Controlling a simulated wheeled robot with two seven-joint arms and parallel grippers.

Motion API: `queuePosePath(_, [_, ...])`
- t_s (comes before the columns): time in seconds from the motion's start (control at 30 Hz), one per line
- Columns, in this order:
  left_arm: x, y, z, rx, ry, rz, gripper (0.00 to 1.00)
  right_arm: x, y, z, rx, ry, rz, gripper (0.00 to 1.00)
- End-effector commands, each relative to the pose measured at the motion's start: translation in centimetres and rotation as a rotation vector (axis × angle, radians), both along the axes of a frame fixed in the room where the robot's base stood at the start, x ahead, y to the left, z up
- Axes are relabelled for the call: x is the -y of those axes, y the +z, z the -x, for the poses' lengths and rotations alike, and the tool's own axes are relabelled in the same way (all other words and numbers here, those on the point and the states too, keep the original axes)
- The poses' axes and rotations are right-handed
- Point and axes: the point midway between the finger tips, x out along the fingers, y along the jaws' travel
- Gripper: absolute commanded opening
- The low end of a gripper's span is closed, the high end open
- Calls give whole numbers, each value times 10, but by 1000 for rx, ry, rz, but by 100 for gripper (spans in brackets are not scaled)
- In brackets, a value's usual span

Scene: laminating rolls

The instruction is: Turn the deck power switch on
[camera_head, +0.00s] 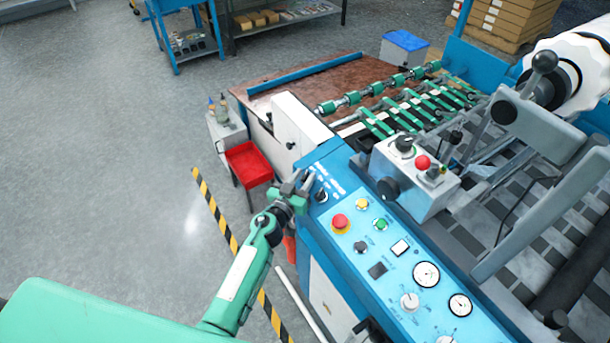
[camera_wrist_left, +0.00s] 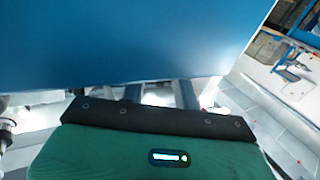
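A small black rotary switch (camera_head: 321,196) sits near the far left end of the blue control panel (camera_head: 335,178), beside small white lettering too small to read. I cannot tell its setting. My left gripper (camera_head: 304,184) is at the panel's left edge, just left of the switch, with its fingertips close to it; contact cannot be made out. In the left wrist view, the two grey fingers (camera_wrist_left: 160,94) stand apart with nothing seen between them, and a broad blue surface (camera_wrist_left: 130,45) hides their tips. The switch does not show there. My right gripper is not seen.
The same panel carries a red emergency button (camera_head: 340,222), coloured buttons and round gauges (camera_head: 426,274). A grey control box (camera_head: 415,175) with a red button stands right of the switch. A red bin (camera_head: 249,163) is left of the machine. Open floor lies further left.

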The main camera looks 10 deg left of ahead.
Motion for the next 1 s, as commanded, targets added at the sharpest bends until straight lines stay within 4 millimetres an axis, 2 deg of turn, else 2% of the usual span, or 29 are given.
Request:
queuePosePath(0.17, [4, 0, -12, 1, -1, 1, 31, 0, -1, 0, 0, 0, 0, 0])
queuePosePath(0.47, [4, 0, -13, 0, -1, 0, 31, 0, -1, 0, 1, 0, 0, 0])
queuePosePath(0.63, [4, 0, -13, 0, -1, 1, 0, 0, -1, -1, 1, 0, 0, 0])
queuePosePath(1.0, [3, 1, -13, 7, -51, -9, 0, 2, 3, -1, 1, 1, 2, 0])
